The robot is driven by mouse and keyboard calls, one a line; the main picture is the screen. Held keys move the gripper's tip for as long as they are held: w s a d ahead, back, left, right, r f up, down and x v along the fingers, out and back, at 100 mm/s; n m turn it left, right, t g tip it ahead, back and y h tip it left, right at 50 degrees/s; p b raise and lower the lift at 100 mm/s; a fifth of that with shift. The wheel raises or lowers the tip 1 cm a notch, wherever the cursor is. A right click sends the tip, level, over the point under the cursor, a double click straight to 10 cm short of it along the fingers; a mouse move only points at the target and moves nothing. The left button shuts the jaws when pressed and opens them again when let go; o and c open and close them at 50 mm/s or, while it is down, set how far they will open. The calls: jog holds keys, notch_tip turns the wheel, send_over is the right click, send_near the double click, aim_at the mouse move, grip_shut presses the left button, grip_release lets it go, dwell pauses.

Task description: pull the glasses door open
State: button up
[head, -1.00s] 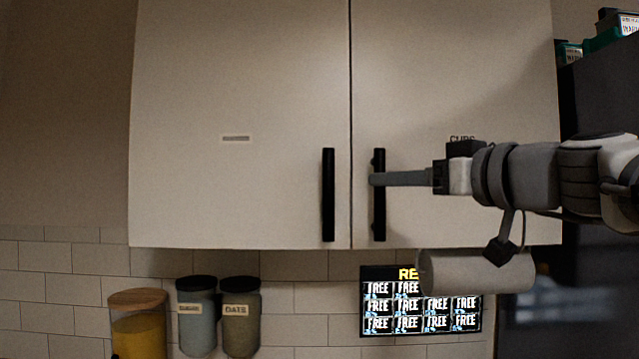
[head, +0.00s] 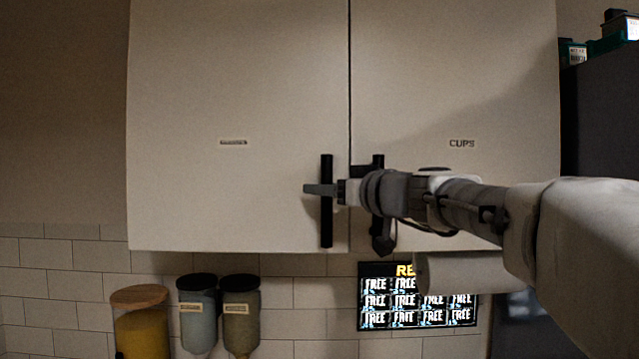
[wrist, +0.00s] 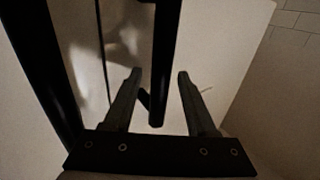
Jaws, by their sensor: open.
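The left cabinet door (head: 230,90) is closed, with a small label (head: 233,142) too blurred to read; the other door is marked CUPS, so this appears to be the glasses door. Its black vertical bar handle (head: 327,225) hangs near the door's inner edge. My gripper (head: 322,189) reaches in from the right at the handle's upper half. In the wrist view its two fingers (wrist: 158,76) are open, and the handle bar (wrist: 165,50) shows between them. Whether either finger touches the bar is unclear.
The CUPS door (head: 460,90) is closed; its handle (head: 378,163) is partly behind my wrist and looms at the left of the wrist view (wrist: 40,70). Below are jars (head: 198,310), a lit menu screen (head: 418,310) and a paper roll (head: 455,273). A dark appliance (head: 605,130) stands right.

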jog(key=shift+w+a, duration=0.1)
grip_shut()
dwell(0.3)
dwell(1.1)
